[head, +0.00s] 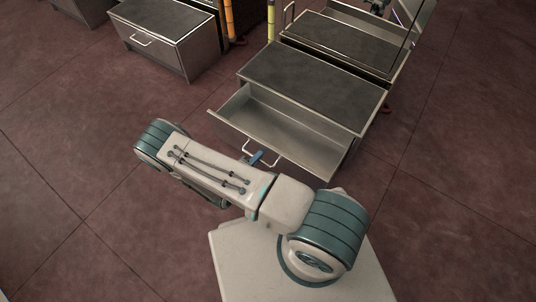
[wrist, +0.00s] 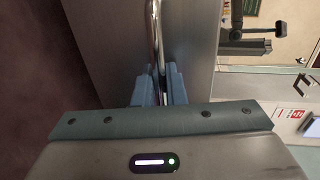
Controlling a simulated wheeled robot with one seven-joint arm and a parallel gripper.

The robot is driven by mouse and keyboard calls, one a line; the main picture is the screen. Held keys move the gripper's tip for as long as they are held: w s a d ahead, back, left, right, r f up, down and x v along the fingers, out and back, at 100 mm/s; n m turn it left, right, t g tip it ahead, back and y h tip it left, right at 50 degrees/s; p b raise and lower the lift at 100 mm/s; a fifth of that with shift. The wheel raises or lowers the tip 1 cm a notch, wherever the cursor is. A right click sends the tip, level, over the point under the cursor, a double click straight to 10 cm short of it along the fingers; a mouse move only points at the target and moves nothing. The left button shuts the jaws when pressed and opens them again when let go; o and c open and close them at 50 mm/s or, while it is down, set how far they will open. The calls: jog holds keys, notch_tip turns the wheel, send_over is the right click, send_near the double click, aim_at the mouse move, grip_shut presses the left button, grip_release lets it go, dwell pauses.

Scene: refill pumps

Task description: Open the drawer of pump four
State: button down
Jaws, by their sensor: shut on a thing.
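A metal drawer (head: 290,132) stands pulled out, empty, from the low cabinet with a dark top (head: 312,82) near the middle of the head view. No pump number is readable. Its bar handle (head: 275,160) is on the front face, and the handle also shows in the wrist view (wrist: 153,35), running up between the fingers. My gripper (head: 257,157) is at the handle, with its blue fingers closed around the bar; in the wrist view the fingers (wrist: 160,85) stand either side of it. My arm hides part of the drawer's front in the head view.
Another low cabinet with a shut drawer (head: 155,42) stands at the upper left. A further dark-topped cabinet (head: 345,44) stands behind the open one. Orange (head: 229,20) and yellow (head: 271,20) posts rise between them. The red tiled floor is clear at left and right.

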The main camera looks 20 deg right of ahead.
jog(key=shift+v, duration=0.75)
jog(key=shift+s+f, duration=0.1)
jog(key=shift+f, duration=0.05)
jog(key=c, duration=1.8)
grip_release()
jog(key=shift+c, duration=0.2)
jog(key=p+v, duration=0.3)
jog(key=v, duration=1.1)
